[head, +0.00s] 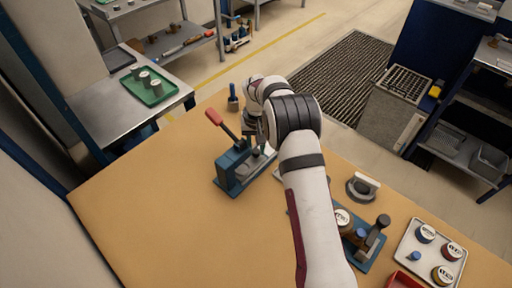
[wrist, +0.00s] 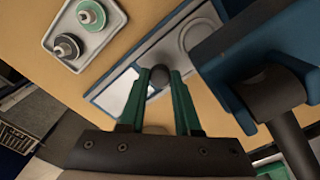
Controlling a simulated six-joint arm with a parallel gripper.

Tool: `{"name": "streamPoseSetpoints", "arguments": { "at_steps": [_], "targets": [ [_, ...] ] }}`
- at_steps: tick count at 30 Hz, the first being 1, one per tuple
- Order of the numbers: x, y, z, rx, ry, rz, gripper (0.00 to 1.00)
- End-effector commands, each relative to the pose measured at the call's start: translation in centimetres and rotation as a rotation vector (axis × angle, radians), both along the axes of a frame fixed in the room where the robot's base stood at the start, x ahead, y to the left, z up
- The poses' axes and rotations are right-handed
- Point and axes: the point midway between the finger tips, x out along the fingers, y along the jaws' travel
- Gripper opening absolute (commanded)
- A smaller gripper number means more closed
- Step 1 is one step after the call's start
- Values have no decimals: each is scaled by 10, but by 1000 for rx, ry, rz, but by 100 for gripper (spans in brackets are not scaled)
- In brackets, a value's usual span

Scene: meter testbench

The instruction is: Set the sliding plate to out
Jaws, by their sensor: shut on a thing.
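The blue press (head: 232,172) with a red-handled lever (head: 213,116) stands on the tan table in the head view. Its blue body fills the right of the wrist view (wrist: 235,70). The sliding plate (wrist: 122,92) is a pale flat strip beside the press, with a ring-shaped seat (wrist: 200,35) at one end. A dark round knob (wrist: 162,74) stands on it. My gripper (wrist: 160,78) has its green fingers shut on this knob, one on each side. In the head view my arm hides most of the gripper and plate.
Another blue fixture (head: 372,262) with a dark knob stands right of my arm. A pale tray (head: 408,257) with several round meters is at the lower right, near a red bin (head: 402,281). The table's left and front are clear.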

Motion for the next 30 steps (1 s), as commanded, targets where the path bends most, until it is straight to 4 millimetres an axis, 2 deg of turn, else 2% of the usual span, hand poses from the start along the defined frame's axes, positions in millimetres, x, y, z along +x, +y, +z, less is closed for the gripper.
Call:
{"name": "streamPoseSetpoints", "arguments": {
  "at_steps": [27, 30],
  "targets": [
    [0, 0, 1, 0, -1, -1, 0],
    [5, -5, 1, -1, -2, -2, 0]
  ]
}}
